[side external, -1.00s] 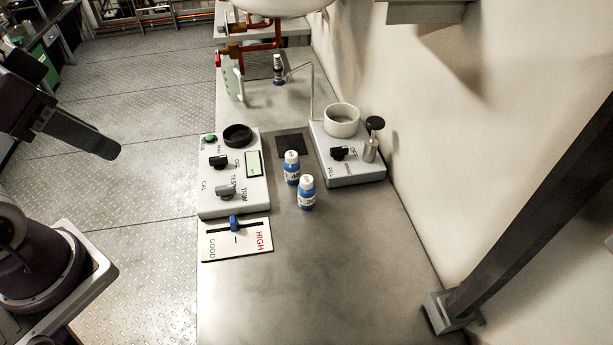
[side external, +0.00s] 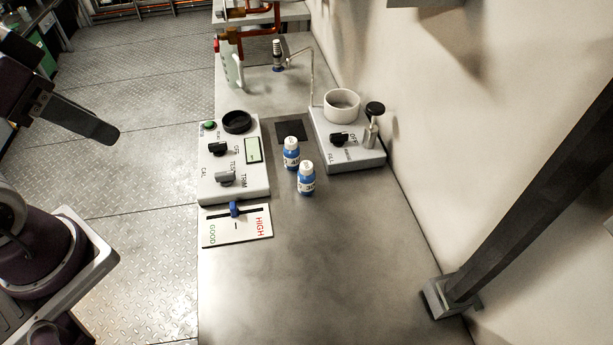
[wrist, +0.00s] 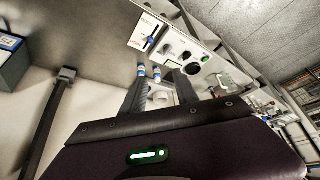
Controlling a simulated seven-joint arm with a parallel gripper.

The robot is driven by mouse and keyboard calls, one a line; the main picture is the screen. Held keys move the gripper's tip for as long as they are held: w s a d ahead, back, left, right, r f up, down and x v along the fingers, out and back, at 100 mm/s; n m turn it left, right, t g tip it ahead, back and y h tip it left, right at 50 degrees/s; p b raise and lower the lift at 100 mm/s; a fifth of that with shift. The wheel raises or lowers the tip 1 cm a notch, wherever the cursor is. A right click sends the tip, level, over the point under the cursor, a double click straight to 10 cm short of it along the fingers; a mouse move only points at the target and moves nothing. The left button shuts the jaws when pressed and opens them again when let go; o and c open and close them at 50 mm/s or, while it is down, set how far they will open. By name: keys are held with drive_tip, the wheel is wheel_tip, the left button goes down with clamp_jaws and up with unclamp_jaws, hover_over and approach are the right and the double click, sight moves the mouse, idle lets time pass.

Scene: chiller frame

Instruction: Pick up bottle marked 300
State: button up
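The back bottle (side external: 291,154) and the front bottle (side external: 306,179) are close together. The print on their labels is too small to tell which is marked 300. In the wrist view the pair also shows, as a left bottle (wrist: 141,71) and a right bottle (wrist: 157,74), beyond my fingertips. My gripper (wrist: 160,78) is open, its two dark fingers apart with nothing held between them. It is well away from the bottles.
Left of the bottles is a control box (side external: 232,185) with knobs and a black ring. A HIGH/GOOD slider panel (side external: 238,230) lies before it. Behind right is a box with a white cup (side external: 342,105). A dark post (side external: 530,205) stands right. The front bench is clear.

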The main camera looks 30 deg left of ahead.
drive_tip(key=o, duration=0.4)
drive_tip(key=shift+c, duration=0.2)
drive_tip(key=n+t, duration=0.2)
drive_tip(key=t, duration=0.3)
hover_over(305, 164)
drive_tip(key=s, duration=0.2)
wheel_tip(305, 164, down, 20)
drive_tip(key=f+t, duration=0.1)
drive_tip(key=f, duration=0.1)
drive_tip(key=f+t, duration=0.1)
drive_tip(key=f, duration=0.1)
drive_tip(key=s+f+m+y, duration=0.1)
drive_tip(key=f, duration=0.1)
drive_tip(key=shift+s+d+t, duration=0.1)
drive_tip(key=shift+t, duration=0.3)
drive_tip(key=x, duration=0.3)
drive_tip(key=f+x, duration=0.1)
drive_tip(key=x, duration=0.2)
drive_tip(key=shift+d+f, duration=0.15)
drive_tip(key=shift+d, duration=0.1)
